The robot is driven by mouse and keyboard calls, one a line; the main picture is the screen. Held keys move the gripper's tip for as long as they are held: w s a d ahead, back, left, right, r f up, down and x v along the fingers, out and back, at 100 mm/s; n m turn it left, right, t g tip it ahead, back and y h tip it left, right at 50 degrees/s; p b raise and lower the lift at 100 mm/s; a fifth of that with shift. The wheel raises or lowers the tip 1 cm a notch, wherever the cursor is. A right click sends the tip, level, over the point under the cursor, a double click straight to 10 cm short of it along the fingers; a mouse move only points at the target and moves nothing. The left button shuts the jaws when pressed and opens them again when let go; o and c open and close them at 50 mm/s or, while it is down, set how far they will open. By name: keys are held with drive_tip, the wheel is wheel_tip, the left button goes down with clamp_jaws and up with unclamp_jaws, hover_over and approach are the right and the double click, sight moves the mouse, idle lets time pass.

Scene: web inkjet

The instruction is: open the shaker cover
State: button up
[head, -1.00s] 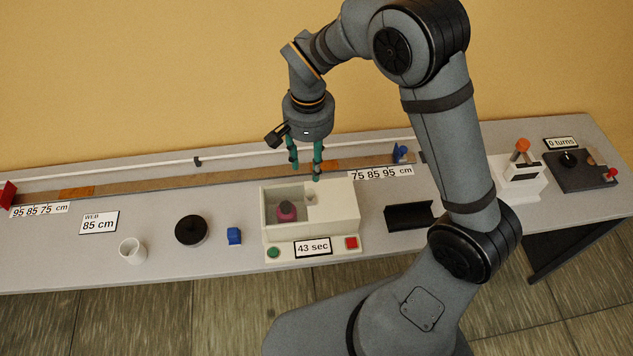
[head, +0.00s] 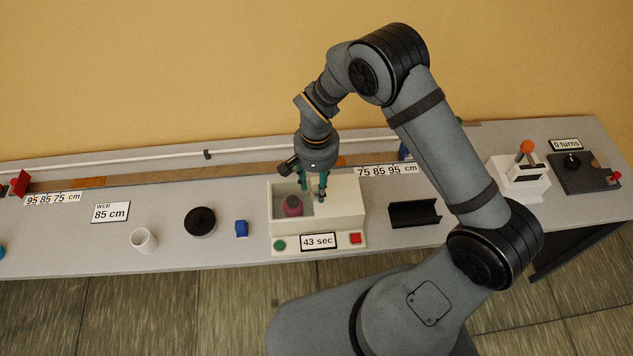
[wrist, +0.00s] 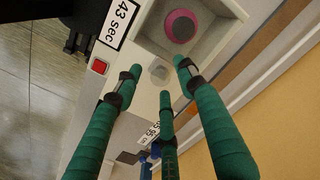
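The shaker is a cream box (head: 349,226) with a green button, a red button and a "43 sec" sign on its front. Its left part is an open well holding a dark pink capped item (head: 293,206), also visible in the wrist view (wrist: 180,26). The right part is closed by a flat cream cover (head: 346,195) with a small pale knob (wrist: 158,72). My gripper (head: 313,191) is right above the cover's left side. In the wrist view its three green fingers (wrist: 160,82) are spread around the knob; I cannot tell whether any touches it.
A black tray (head: 414,213) stands right of the shaker. A long rail (head: 230,153) runs behind. Bare bench lies between these things.

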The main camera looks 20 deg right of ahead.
drive_tip(key=shift+c, duration=0.5)
clamp_jaws()
idle(0.3)
